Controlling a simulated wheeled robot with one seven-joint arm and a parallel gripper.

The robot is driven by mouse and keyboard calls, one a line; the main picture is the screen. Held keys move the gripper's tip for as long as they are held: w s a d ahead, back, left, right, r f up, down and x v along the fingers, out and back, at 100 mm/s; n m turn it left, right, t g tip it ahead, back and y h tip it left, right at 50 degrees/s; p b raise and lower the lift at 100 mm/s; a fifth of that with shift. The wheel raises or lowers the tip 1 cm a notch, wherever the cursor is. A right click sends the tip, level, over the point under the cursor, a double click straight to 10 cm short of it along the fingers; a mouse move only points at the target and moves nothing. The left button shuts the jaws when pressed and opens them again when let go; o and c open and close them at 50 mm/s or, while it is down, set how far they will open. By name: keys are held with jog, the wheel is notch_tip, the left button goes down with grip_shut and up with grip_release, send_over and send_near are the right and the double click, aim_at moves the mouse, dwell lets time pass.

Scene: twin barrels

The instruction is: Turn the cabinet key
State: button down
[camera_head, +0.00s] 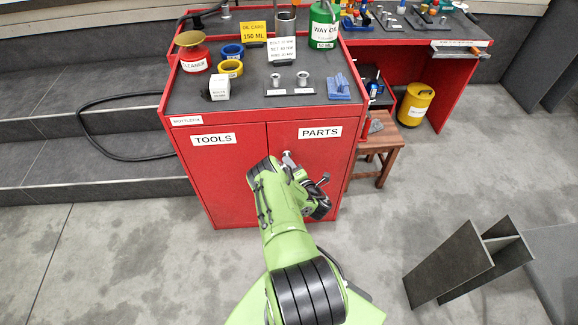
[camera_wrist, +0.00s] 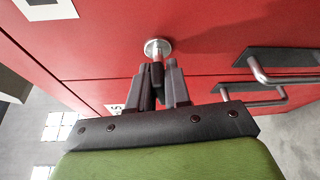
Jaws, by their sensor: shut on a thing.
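The red cabinet (camera_head: 234,170) has two doors labelled TOOLS and PARTS. A round silver lock (camera_wrist: 158,46) sits on its front, and a small part of it shows in the head view (camera_head: 287,155). The cabinet key (camera_wrist: 157,70) stands out from the lock as a short dark stem. My gripper (camera_wrist: 162,80) is shut on the key, with its dark fingers on either side of it. The key's grip end is mostly hidden between the fingers. In the head view my green arm covers the lower door seam.
Silver door handles (camera_wrist: 266,77) stick out to the right of my gripper in the wrist view. The cabinet top holds a red CLEANER can (camera_head: 195,58), tape rolls and small metal parts. A wooden stool (camera_head: 382,150) stands at right; a steel beam (camera_head: 460,262) lies on the floor.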

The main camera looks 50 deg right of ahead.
jog(key=shift+f+m+t+b, duration=0.1)
jog(key=shift+m+t+b, duration=0.3)
jog(key=shift+m, duration=0.7)
jog(key=c, duration=1.2)
grip_release()
